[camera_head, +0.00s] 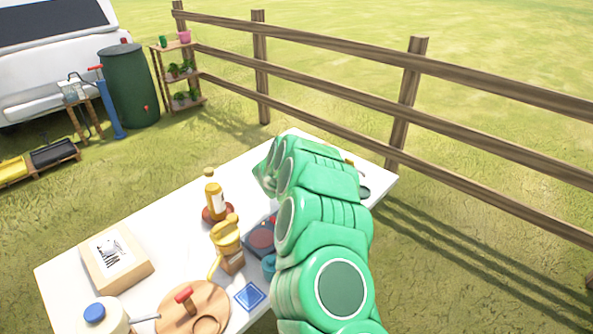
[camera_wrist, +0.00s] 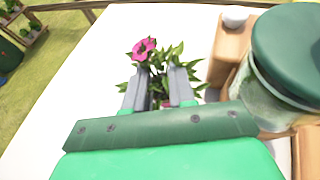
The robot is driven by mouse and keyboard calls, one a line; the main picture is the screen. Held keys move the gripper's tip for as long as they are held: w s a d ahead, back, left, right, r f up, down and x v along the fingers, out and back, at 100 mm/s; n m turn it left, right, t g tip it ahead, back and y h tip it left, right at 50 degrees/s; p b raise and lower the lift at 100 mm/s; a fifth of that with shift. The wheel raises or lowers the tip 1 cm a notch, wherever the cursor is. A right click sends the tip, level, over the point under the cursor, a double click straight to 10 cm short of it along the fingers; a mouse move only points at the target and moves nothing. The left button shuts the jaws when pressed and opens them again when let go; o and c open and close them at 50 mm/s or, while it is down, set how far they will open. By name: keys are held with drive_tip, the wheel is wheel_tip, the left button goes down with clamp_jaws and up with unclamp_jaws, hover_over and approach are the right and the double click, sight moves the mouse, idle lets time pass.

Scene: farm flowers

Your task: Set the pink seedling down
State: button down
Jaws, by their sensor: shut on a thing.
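The pink seedling (camera_wrist: 144,47) shows in the wrist view, with one pink flower and green leaves around and between my gripper's fingers. My gripper (camera_wrist: 160,88) is shut on it. The seedling is over or on the white table (camera_wrist: 80,75); I cannot tell whether its base touches the top. A small reddish part shows low between the fingers, and the rest of the base is hidden. In the head view my green arm reaches over the table (camera_head: 170,215) and hides the gripper and the seedling.
A green-lidded jar (camera_wrist: 270,95) and a wooden holder (camera_wrist: 228,48) stand close on the gripper's right. A bottle (camera_head: 214,198), a yellow grinder (camera_head: 227,240), a wooden box (camera_head: 117,262) and a round board (camera_head: 190,315) occupy the table. White tabletop left of the gripper is clear.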

drive_tip(key=shift+f, duration=1.55)
drive_tip(key=shift+f, duration=0.1)
drive_tip(key=c, duration=0.9)
unclamp_jaws()
drive_tip(key=shift+c, duration=0.2)
drive_tip(key=shift+s+a+r, duration=0.2)
drive_tip(key=shift+s+r, duration=0.25)
drive_tip(key=shift+s, duration=0.1)
drive_tip(key=v, duration=1)
drive_tip(key=shift+s+a, duration=0.2)
drive_tip(key=shift+s, duration=0.05)
drive_tip(key=shift+r, duration=0.1)
